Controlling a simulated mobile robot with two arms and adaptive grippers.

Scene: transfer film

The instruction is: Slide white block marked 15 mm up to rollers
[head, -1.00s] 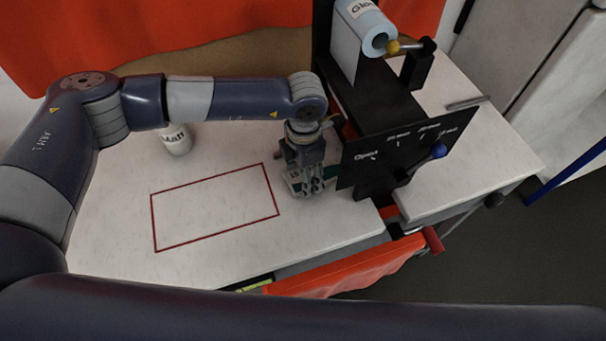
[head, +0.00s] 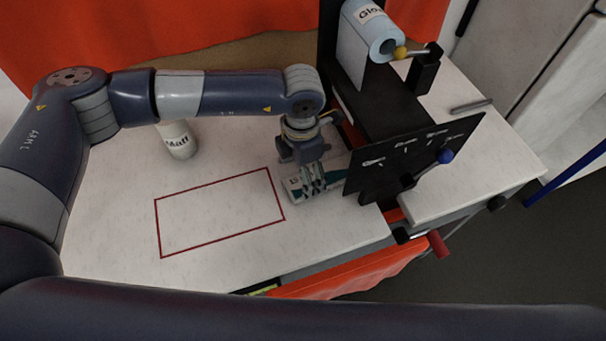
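A white block (head: 293,184) with a dark marking on its left end lies on the white table, right of the red outlined rectangle. The marking is too small to read surely. My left gripper (head: 314,191) points down at the block, with its fingers over the block's middle and hiding part of it. I cannot tell whether the fingers are closed on it or only rest against it. A teal patch shows at the block's right side, close to the black roller machine (head: 382,112). The rollers themselves are hidden. My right gripper is not in view.
The red outlined rectangle (head: 222,183) is empty. A blue-white roll (head: 372,32) sits on the machine. Its front panel has a blue-knobbed lever (head: 445,156). A red handle (head: 437,243) sticks out at the table edge.

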